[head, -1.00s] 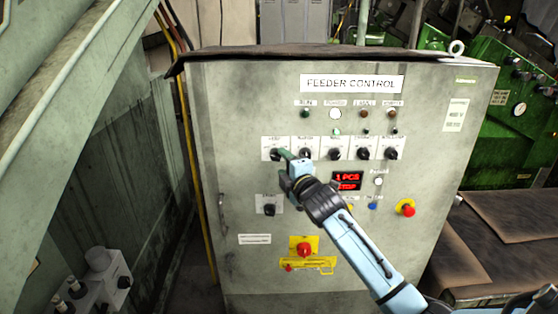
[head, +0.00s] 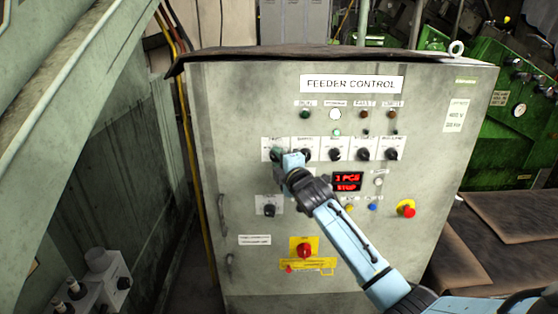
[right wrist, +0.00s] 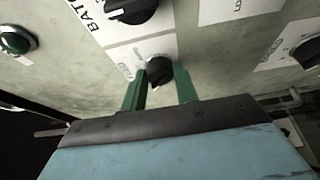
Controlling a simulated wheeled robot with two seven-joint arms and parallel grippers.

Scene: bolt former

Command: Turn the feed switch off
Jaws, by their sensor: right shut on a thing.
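A grey control cabinet (head: 225,120) labelled FEEDER CONTROL stands in front of me with a row of black rotary knobs. My right gripper (head: 278,153) is at the leftmost knob of that row in the head view and mostly hides it. In the right wrist view its two green fingers (right wrist: 160,88) stand on either side of a black knob (right wrist: 160,70) on a white plate and are shut on it. The plate's small label is too blurred to read there, and I cannot tell the knob's exact setting. My left gripper is not in view.
Neighbouring knobs (head: 334,154) sit close on the right, and one knob (head: 269,210) is below. A red display (head: 347,182), a red emergency button (head: 408,211) and a red-yellow main switch (head: 304,250) are lower down. A grey sloping beam (head: 70,90) is at left.

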